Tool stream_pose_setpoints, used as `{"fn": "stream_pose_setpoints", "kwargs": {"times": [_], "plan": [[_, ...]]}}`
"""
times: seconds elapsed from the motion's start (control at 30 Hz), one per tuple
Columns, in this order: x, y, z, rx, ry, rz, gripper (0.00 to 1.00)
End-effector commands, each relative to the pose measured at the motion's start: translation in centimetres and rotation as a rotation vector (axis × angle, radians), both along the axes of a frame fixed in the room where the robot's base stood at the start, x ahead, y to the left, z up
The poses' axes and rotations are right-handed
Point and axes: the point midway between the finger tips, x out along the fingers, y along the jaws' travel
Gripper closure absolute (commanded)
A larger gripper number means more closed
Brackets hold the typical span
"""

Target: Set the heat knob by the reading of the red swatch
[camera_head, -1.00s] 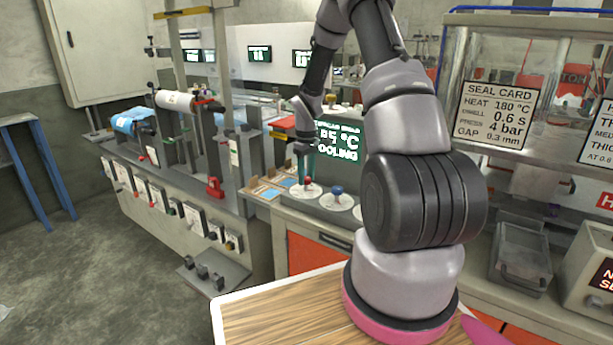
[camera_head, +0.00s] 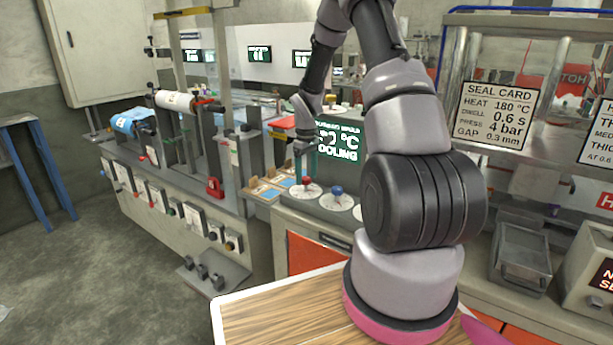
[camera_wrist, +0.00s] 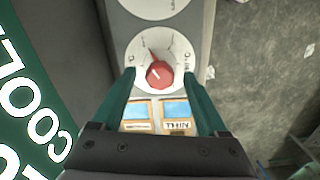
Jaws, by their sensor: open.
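The red knob (camera_wrist: 159,74) sits on a white round dial on the grey console, and its pointer tilts up and left in the wrist view. I cannot tell its marks well. It also shows in the head view (camera_head: 307,181). My gripper (camera_wrist: 160,76) is open, with one teal finger on each side of the red knob and a gap to both. It holds nothing. The green display (camera_head: 338,142) behind shows a °C figure and "COOLING", partly hidden by my arm. Blue-and-tan sample cards (camera_wrist: 176,109) lie beside the dial; I can make out no red swatch.
A blue knob (camera_head: 337,191) on its own dial stands right beside the red one. A seal card (camera_head: 498,115) reads heat 180 °C, 0.6 s, 4 bar. A film machine (camera_head: 180,150) stands left of the console.

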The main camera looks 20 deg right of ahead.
Motion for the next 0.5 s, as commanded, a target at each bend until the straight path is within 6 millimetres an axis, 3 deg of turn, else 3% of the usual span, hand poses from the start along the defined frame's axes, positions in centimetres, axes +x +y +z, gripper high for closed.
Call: {"fn": "stream_pose_setpoints", "kwargs": {"times": [0.3, 0.5], "plan": [[0.1, -0.1, 6.2, -0.002, -0.006, -0.001, 0.24], [0.1, 0.0, 9.2, -0.001, -0.003, 0.0, 0.24]]}}
